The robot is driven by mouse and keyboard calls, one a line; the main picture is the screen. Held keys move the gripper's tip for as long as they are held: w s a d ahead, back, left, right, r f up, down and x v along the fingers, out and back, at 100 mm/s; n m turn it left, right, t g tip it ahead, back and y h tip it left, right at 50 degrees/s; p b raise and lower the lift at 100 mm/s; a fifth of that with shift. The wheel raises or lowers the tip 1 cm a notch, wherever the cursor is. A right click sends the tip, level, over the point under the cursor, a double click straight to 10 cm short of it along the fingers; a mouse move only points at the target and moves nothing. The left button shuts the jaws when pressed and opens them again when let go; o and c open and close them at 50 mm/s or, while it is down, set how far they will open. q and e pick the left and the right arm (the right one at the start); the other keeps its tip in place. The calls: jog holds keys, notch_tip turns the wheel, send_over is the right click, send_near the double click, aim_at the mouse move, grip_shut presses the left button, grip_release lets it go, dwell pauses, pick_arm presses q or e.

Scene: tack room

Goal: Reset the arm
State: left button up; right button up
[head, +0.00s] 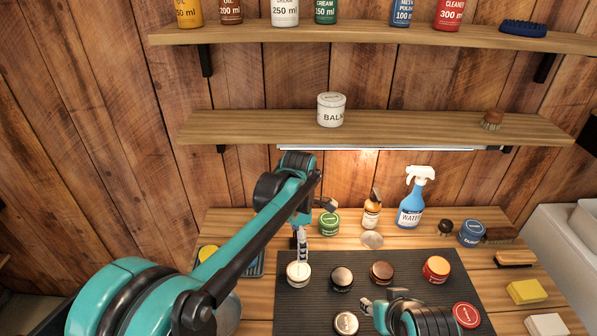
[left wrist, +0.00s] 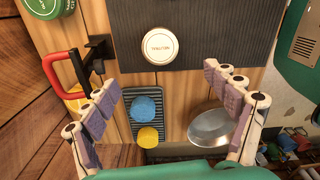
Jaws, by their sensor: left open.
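My left arm reaches in from the lower left of the head view. Its gripper (head: 313,226) is near the back left of the dark mat (head: 400,264), above the bench. In the left wrist view the left gripper (left wrist: 162,82) has its fingers wide apart with nothing between them. A white-lidded tin (head: 298,273) stands on the mat just below it; it also shows in the left wrist view (left wrist: 160,48). My right gripper (head: 372,304) is low over the mat's front, partly hidden by its own arm; its jaws are unclear.
Several tins, including a red one (head: 436,269), stand on the mat. A green tin (head: 329,223), amber bottle (head: 371,212) and blue spray bottle (head: 414,203) stand behind. A metal bowl (left wrist: 209,126) and ribbed tray (left wrist: 128,118) are at left. A shelf (head: 250,128) overhangs the bench.

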pick_arm(q)
jog(key=shift+a, duration=0.1)
jog(key=s+a+m+t, duration=0.7)
jog(key=s+a+m, duration=1)
jog(key=s+m, duration=0.2)
jog(key=shift+a+m+b, duration=0.35)
jog(key=shift+m+b, duration=0.05)
jog(key=shift+b, duration=0.05)
pick_arm(e)
jog(key=shift+f, duration=0.4)
pick_arm(q)
jog(key=shift+r, duration=0.15)
pick_arm(e)
grip_shut()
